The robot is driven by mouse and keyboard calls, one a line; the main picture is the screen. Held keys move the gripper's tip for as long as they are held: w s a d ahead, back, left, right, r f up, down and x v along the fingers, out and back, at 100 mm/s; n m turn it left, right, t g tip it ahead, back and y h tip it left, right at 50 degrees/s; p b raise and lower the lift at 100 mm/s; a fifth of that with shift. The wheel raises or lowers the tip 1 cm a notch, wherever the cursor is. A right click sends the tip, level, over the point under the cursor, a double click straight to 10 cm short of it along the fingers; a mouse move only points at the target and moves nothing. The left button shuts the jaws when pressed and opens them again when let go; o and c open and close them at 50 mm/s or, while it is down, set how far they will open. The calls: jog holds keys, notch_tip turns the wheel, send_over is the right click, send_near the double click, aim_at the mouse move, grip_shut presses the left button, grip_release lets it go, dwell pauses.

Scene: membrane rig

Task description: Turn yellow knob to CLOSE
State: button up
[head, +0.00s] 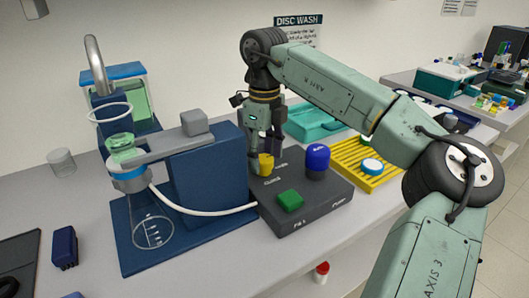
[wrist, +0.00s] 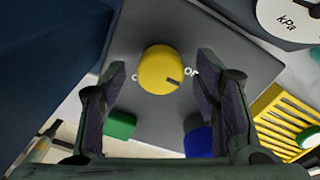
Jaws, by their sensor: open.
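The yellow knob (head: 265,163) stands on the dark grey control box (head: 325,199), towards its back left. In the wrist view the yellow knob (wrist: 160,69) is a round disc with a dark pointer mark at its lower right. Small white marks lie on either side of it. My gripper (head: 262,155) points down just above the knob. In the wrist view my gripper's fingers (wrist: 160,84) are open, one on each side of the knob, with gaps visible. I cannot tell whether the fingertips reach down to knob height. The CLOSE label is not clearly readable.
A blue knob (head: 317,157) and a green block-shaped knob (head: 290,201) share the box. A blue stand (head: 208,170) with flask and hose is close on the left. A yellow rack (head: 362,160) and teal tray (head: 312,122) lie to the right and behind.

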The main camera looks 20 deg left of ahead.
jog(key=c, duration=1.1)
jog(key=shift+c, duration=0.2)
